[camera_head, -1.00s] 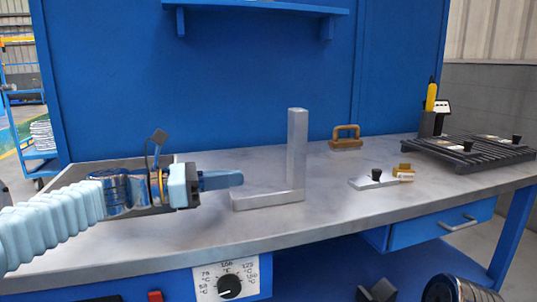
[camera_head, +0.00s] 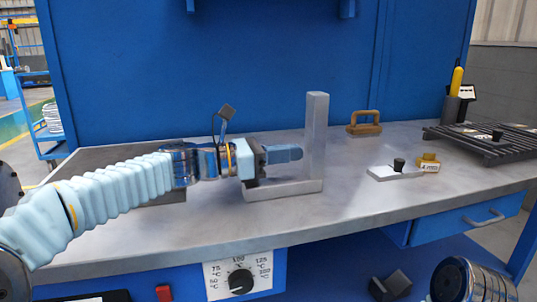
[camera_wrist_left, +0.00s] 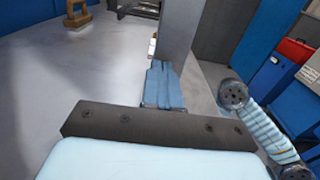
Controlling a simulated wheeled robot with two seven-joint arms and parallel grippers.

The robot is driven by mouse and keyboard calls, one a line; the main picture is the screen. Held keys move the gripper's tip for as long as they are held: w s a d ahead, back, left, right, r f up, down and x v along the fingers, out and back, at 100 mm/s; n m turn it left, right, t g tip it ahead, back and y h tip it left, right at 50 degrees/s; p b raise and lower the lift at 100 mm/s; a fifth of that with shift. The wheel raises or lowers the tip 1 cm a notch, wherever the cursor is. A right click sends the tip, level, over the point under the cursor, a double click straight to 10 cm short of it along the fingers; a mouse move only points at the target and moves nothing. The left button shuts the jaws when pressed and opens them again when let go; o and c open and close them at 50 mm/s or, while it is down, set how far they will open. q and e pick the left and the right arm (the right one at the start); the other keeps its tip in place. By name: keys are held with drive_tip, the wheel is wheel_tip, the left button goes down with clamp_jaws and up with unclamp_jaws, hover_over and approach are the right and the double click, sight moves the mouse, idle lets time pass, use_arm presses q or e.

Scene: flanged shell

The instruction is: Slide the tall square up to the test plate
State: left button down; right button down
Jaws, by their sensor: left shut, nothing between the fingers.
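The tall grey metal square (camera_head: 316,135) stands on the bench, with its upright at the right end of its flat foot (camera_head: 285,189). In the left wrist view its upright (camera_wrist_left: 172,35) rises just ahead of the fingers. My left gripper (camera_head: 298,154) is shut and empty, its blue fingers pointing right, over the foot and close to the upright's left side. I cannot tell whether they touch it. A small pale plate with a black knob (camera_head: 395,172), likely the test plate, lies to the right, apart from the square. My right gripper is not in view.
A yellow block (camera_head: 428,163) sits beside the plate. A brown handled block (camera_head: 364,123) stands behind, near the back panel. A black slatted rack (camera_head: 490,142) is at the far right. The bench (camera_head: 345,195) is clear between square and plate.

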use_arm(q)
drive_tip(key=shift+d, duration=0.35)
